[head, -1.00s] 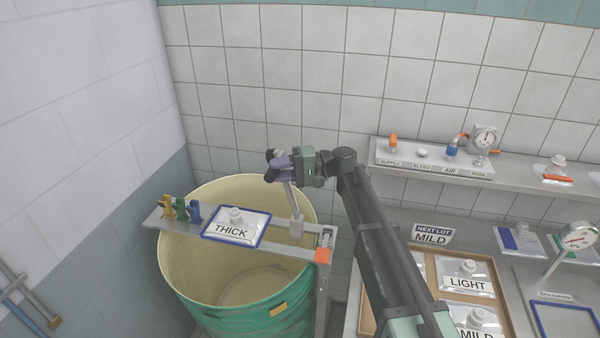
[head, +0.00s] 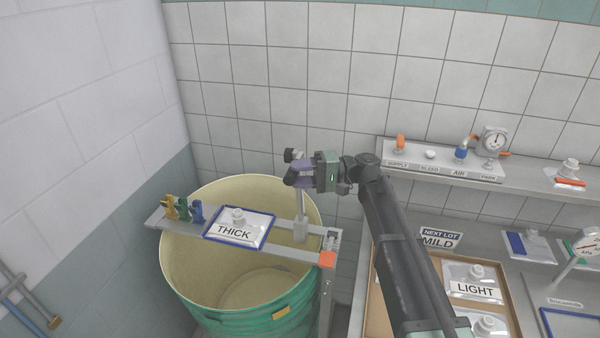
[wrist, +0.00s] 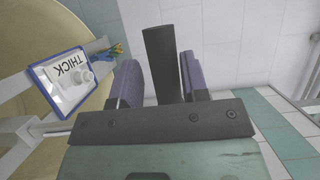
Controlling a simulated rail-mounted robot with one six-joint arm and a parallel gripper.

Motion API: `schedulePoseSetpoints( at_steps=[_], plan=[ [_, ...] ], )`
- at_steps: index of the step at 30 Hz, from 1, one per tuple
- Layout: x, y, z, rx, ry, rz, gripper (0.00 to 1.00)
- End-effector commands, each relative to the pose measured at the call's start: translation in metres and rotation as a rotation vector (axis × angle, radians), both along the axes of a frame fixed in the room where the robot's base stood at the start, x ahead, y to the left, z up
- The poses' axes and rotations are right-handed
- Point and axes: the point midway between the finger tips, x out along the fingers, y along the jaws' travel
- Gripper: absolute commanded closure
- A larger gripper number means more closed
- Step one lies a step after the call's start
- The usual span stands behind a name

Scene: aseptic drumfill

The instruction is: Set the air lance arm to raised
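The air lance arm (head: 301,208) is a slim grey bar rising from a block on the metal crossbar over the drum, with a dark top end. It stands close to upright in the head view. My gripper (head: 298,174) has purple fingers and is at its upper end, reaching in from the right. The exact contact is partly hidden.
The green drum (head: 250,325) stands open below, with the THICK card (head: 234,232) and coloured clips (head: 183,209) on its crossbar. A shelf with air controls (head: 440,170) and a bench with trays of pouches (head: 470,289) are at the right. The tiled wall is behind.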

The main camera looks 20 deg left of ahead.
Motion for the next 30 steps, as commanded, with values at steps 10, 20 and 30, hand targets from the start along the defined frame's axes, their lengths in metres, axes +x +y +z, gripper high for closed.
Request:
schedulePoseSetpoints(
  at_steps=[10,20,30],
  plan=[
    [0.002,0.000,0.001,0.004,0.001,-0.003,0.45],
    [0.033,-0.054,0.001,0.004,0.001,-0.006,0.45],
    [0.054,-0.094,0.000,0.003,0.001,-0.002,0.45]
  ],
)
